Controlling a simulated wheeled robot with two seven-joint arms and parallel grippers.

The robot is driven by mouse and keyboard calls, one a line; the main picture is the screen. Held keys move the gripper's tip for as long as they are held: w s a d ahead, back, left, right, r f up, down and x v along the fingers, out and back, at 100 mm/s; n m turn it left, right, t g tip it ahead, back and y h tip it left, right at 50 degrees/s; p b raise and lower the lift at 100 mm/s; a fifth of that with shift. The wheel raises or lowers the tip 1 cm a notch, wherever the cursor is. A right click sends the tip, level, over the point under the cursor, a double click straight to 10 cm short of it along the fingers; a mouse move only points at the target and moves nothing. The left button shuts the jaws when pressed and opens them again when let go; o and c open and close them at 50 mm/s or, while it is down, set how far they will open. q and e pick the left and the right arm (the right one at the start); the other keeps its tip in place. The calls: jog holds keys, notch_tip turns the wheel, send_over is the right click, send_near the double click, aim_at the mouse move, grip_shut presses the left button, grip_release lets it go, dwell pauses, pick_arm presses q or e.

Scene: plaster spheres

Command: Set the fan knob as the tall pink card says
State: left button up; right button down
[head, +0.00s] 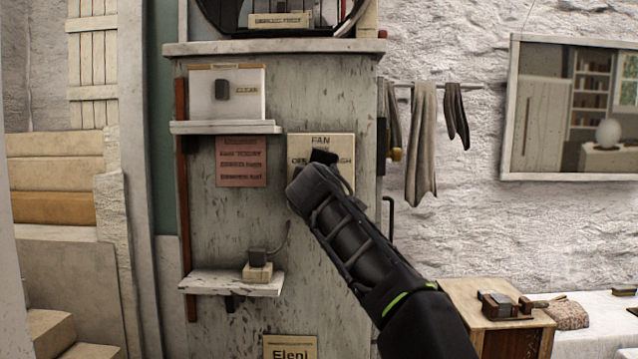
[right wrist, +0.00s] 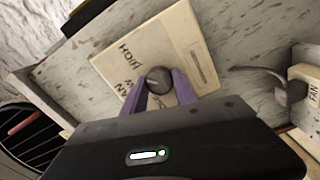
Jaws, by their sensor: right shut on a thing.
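The cream fan panel (head: 338,143), marked FAN, is on the grey wall board and is partly hidden by my right arm in the head view. In the right wrist view the panel (right wrist: 181,50) shows tilted, with HIGH legible. Its round dark fan knob (right wrist: 158,77) is between the purple fingers of my right gripper (right wrist: 160,86), which is shut on it. I cannot tell which setting the knob points to. In the head view my right gripper (head: 323,160) covers the knob. The pink card (head: 241,162) hangs left of the panel; its lines are too blurred to read. My left gripper is not in view.
A lower shelf (head: 236,284) holds a small corded block (head: 258,270). Cloths (head: 424,140) hang at right. A wooden stand (head: 480,310) is at lower right.

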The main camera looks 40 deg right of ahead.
jog(key=shift+m+b, duration=0.45)
jog(key=shift+m, duration=0.95)
jog(key=c, duration=1)
grip_release()
jog(key=shift+o, duration=0.2)
jog(key=shift+s, duration=0.1)
jog(key=b+v, duration=0.4)
jog(key=v, duration=0.3)
jog(key=shift+s+a, duration=0.2)
